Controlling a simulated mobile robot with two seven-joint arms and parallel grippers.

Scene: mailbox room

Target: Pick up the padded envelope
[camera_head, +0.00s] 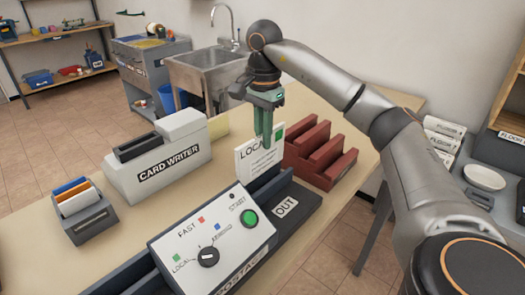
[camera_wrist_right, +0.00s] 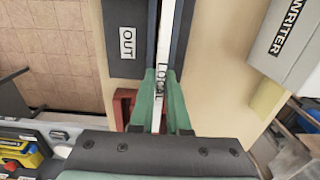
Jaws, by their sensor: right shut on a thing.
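In the right wrist view the envelope (camera_wrist_right: 167,38) shows edge-on as a thin white strip between the fingers (camera_wrist_right: 160,78). My left gripper is not in view.
A card writer (camera_head: 157,155) and a small holder with coloured cards (camera_head: 83,210) stand left on the table. A dark red stepped rack (camera_head: 322,155) is close right of the envelope. A sink (camera_head: 208,72) is behind.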

